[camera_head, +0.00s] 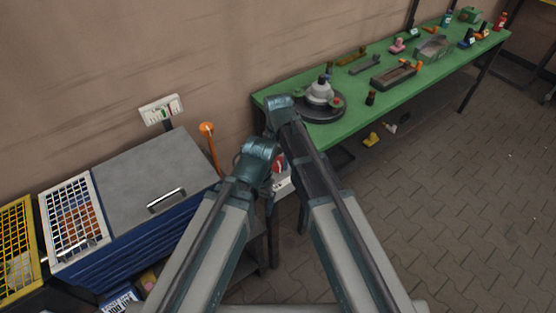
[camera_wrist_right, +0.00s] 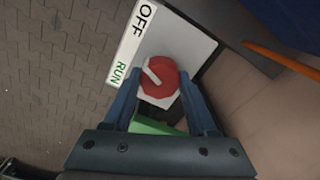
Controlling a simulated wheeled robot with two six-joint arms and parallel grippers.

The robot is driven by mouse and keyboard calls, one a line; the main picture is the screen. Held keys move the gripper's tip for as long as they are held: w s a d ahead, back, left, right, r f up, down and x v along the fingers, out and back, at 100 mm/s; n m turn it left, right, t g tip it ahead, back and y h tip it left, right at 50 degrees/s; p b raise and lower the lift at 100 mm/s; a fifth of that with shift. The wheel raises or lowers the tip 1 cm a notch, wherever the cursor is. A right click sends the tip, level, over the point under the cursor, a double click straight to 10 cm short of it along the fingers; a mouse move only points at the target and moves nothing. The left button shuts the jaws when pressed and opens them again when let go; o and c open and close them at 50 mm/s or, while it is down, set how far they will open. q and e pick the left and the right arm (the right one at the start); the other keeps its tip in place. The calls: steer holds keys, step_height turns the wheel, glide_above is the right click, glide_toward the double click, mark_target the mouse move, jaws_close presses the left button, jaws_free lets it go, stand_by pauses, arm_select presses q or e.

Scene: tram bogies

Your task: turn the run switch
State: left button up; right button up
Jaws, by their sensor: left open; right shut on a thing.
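The run switch is a round red knob (camera_wrist_right: 158,76) with a white pointer mark, on a pale panel (camera_wrist_right: 187,38) in the right wrist view. A strip beside it reads OFF and RUN. The mark slants toward the strip, between the two words; I cannot tell its exact setting. My right gripper (camera_wrist_right: 160,90) is shut on the knob, one blue finger on each side. In the head view the switch box (camera_head: 283,186) is partly hidden behind my arms, and my right gripper is hidden too. My left gripper (camera_head: 269,190) is open, small and dark in front of the box.
A green workbench (camera_head: 390,98) with several parts and a round dark fixture (camera_head: 322,108) extends to the right. A grey-lidded blue cabinet (camera_head: 140,180) and mesh-topped bins stand at left. An orange-topped post (camera_head: 209,140) is close beside the switch area. The paved floor at right is mostly clear.

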mark_target(278, 161)
steer(key=shift+m, duration=1.8)
steer(key=o, duration=1.4)
steer(key=shift+c, duration=0.2)
steer(key=shift+r, duration=0.1)
step_height(278, 161, up, 14)
steer(key=p, duration=1.3)
steer(key=shift+f+p, duration=0.2)
steer(key=shift+p, duration=0.2)
steer(key=shift+f, duration=0.2)
step_height(278, 161, down, 13)
steer(key=b, duration=1.3)
steer(key=shift+r, duration=0.1)
